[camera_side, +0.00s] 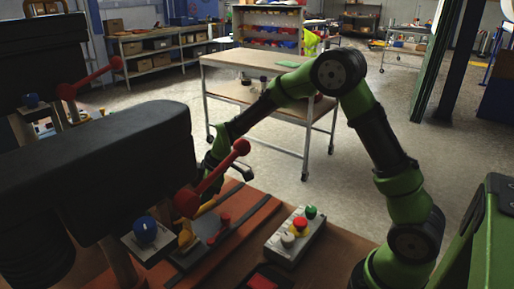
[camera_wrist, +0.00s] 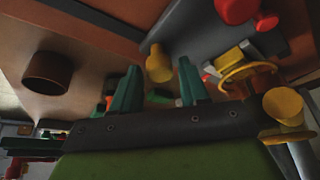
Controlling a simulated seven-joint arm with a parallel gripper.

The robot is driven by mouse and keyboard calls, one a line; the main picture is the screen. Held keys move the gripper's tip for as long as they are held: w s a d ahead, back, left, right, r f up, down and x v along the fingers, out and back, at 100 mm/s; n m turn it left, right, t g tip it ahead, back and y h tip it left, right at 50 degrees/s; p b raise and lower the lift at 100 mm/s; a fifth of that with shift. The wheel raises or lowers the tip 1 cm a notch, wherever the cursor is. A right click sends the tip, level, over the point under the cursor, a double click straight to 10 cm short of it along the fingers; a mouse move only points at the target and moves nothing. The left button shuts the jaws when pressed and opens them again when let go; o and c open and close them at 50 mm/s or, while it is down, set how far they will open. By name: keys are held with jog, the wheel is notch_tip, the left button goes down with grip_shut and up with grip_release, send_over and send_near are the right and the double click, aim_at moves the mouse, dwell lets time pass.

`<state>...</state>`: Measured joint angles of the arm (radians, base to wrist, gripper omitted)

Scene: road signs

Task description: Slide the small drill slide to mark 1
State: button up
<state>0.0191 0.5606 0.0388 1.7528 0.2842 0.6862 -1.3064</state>
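In the wrist view my gripper (camera_wrist: 160,85) shows two green fingers standing apart, with nothing between them touching both. A yellow knob (camera_wrist: 158,65) shows in line with the gap, apparently beyond the fingertips. In the side view my arm's end (camera_side: 215,155) comes down behind the dark drill head (camera_side: 120,155) and its red ball-ended lever (camera_side: 215,178); the fingers are hidden there. Below the lever are a yellow part (camera_side: 187,237) and a blue knob (camera_side: 145,230) on a metal plate. I cannot tell which part is the small drill slide, and mark 1 is not readable.
Another dark machine (camera_side: 40,60) stands behind left. In the wrist view, red knobs (camera_wrist: 237,10), a yellow ring (camera_wrist: 246,70) and a brown cylinder (camera_wrist: 48,72) flank the fingers.

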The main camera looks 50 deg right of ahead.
jog(key=shift+o, duration=0.8)
jog(key=v, duration=1.7)
jog(key=s+a+r+m+t, duration=0.1)
jog(key=s+m+t, duration=0.1)
jog(key=s+m, duration=0.4)
jog(key=s+a+r+m+t+h, duration=0.1)
jog(key=s+m, duration=0.6)
jog(key=s, duration=0.8)
jog(key=shift+r+t, duration=0.4)
jog(key=shift+t, duration=0.1)
jog(key=shift+o, duration=0.2)
jog(key=shift+w, duration=0.1)
